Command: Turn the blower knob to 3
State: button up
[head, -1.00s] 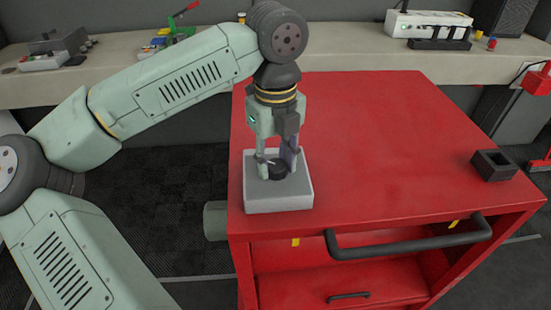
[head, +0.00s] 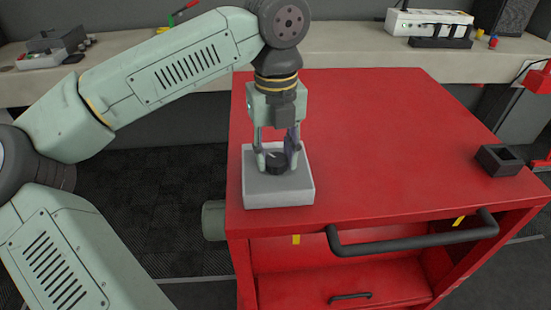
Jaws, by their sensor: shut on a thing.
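The blower knob (head: 275,162) is a small black round knob on top of a light grey box (head: 279,192). The box sits at the front left corner of the red cabinet top. My gripper (head: 277,160) points straight down over the box, with one finger on the left and one on the right of the knob. It is shut on the knob. The fingers partly cover the knob, and I cannot read any number markings or where its pointer stands.
The red cabinet top (head: 370,130) is mostly bare. A small black open box (head: 499,160) stands at its right edge. A dark handle (head: 415,240) runs along the cabinet's front. Behind is a bench (head: 350,55) with a white power strip (head: 429,23).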

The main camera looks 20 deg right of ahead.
jog(key=m+b, duration=0.2)
jog(key=m, duration=0.2)
jog(key=shift+f+m, duration=0.1)
jog(key=shift+m, duration=0.2)
jog(key=m+b, duration=0.1)
jog(key=m, duration=0.4)
jog(key=shift+d+m, duration=0.1)
jog(key=shift+m, duration=0.2)
jog(key=m, duration=0.5)
jog(key=shift+s+b, duration=0.1)
jog(key=shift+b, duration=0.2)
jog(key=m, duration=0.5)
jog(key=shift+m, duration=0.4)
jog(key=o, duration=1.1)
jog(key=shift+o, duration=0.2)
